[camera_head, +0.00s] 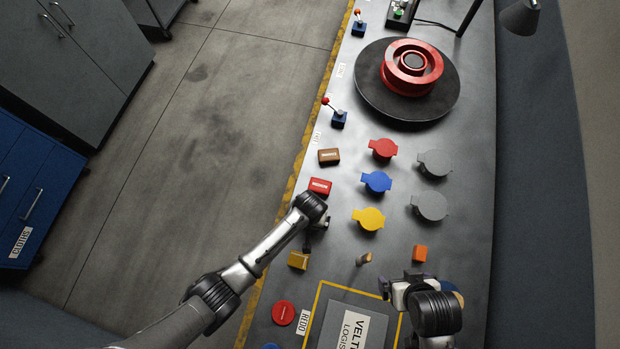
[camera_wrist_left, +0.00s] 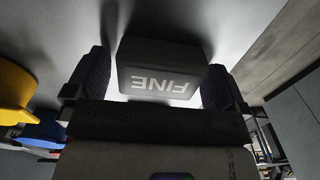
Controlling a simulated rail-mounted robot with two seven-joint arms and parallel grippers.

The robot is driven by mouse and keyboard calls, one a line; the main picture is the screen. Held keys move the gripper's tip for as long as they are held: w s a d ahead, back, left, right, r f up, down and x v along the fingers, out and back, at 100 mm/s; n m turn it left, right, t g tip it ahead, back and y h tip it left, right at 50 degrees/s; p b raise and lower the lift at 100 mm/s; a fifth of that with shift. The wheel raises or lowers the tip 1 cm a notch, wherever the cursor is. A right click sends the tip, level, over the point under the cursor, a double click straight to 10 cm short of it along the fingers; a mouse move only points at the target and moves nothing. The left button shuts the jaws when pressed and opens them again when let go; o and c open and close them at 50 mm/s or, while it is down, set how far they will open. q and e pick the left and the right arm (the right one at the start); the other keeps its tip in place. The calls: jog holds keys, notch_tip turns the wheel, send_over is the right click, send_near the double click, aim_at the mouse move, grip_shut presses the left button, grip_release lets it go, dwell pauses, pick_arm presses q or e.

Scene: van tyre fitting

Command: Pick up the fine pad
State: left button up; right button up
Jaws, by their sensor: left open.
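The fine pad (camera_wrist_left: 160,70) is a dark grey block with "FINE" in pale letters, upside down in the left wrist view. It sits between the two dark fingers of my left gripper (camera_wrist_left: 155,85), which is open, with a gap visible at least on the left side. In the head view my left gripper (camera_head: 318,226) is low over the bench's left edge, between the red pad (camera_head: 320,186) and a yellow block (camera_head: 298,260). The arm hides the fine pad there. My right gripper (camera_head: 398,290) is over the bench's near right; its jaw opening is unclear.
A brown pad (camera_head: 329,156) lies beyond the red one. Red, blue and yellow lidded pieces (camera_head: 369,218) and grey discs (camera_head: 430,205) stand to the right. A red wheel (camera_head: 412,66) rests on a black turntable (camera_head: 373,93). An orange block (camera_head: 419,253) and small peg (camera_head: 364,259) stand nearby.

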pick_arm(q)
jog(key=shift+c, duration=0.2)
jog(key=c, duration=0.8)
jog(key=shift+o, duration=0.2)
jog(key=shift+r, duration=0.45)
jog(key=r, duration=0.3)
jog(key=shift+s+d+r, duration=0.15)
jog(key=shift+d+r, duration=0.15)
jog(key=shift+r, duration=0.05)
jog(key=s+d+r, duration=0.5)
jog(key=d+r, duration=0.1)
jog(key=d, duration=0.3)
jog(key=shift+d+r, duration=0.2)
jog(key=shift+d, duration=0.15)
jog(key=shift+s, duration=0.1)
